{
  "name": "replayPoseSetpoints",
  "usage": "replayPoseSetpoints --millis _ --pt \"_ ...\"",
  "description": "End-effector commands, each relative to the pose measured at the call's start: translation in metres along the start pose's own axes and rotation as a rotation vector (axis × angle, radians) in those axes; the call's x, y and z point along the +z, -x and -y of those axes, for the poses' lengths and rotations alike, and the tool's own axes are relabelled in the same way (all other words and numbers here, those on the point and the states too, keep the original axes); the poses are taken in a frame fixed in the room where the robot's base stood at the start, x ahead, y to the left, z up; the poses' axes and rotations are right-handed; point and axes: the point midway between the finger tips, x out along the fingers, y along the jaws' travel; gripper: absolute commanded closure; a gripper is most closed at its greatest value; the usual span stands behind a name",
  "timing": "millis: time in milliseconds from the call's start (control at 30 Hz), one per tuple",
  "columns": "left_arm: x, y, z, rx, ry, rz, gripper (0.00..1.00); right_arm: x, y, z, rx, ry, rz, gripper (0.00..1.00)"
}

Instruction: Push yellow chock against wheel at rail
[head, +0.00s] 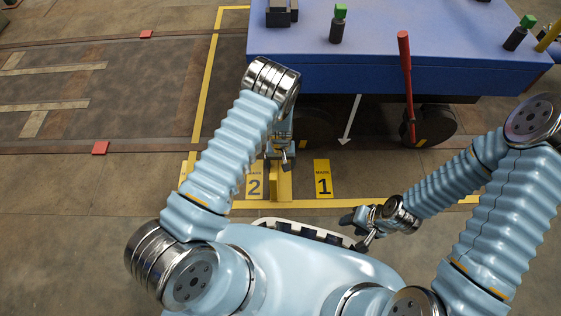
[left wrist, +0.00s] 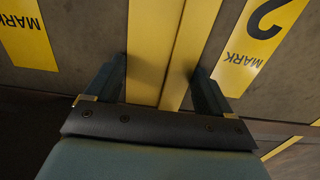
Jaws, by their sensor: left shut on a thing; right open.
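The yellow chock (head: 280,187) is between the yellow MARK 2 and MARK 1 plates, in front of the blue wagon. My left gripper (head: 282,158) is at its far part, with the fingers partly hidden by my arm. In the left wrist view the chock (left wrist: 160,45) lies between the two fingers of the left gripper (left wrist: 160,80), which is shut on it. A dark wheel (head: 318,127) is under the wagon, beyond the chock and to its right. Any contact with the wheel cannot be made out. My right gripper (head: 360,228) is open and empty at the lower middle.
The blue wagon (head: 400,65) fills the upper right, with a red lever (head: 406,85) and a second wheel (head: 432,126). The MARK 2 plate (head: 254,182) and MARK 1 plate (head: 322,180) lie on the floor. A white arrow (head: 350,120) shows nearby.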

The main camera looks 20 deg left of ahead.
Motion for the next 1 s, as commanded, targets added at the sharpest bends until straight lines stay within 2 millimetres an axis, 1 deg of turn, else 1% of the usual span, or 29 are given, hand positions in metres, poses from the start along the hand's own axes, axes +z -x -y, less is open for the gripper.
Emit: replayPoseSetpoints --millis 900,933,1000 --pt "-0.001 0.001 -0.015 0.004 -0.003 -0.002 0.88 0.000 -0.004 -0.002 0.000 0.000 0.000 0.50" --pt "-0.001 0.001 -0.015 0.004 -0.003 -0.002 0.16 0.000 -0.004 -0.002 0.000 0.000 0.000 0.50" --pt "-0.001 0.001 -0.015 0.004 -0.003 -0.003 0.05 0.000 -0.004 -0.002 0.000 0.000 0.000 0.50"
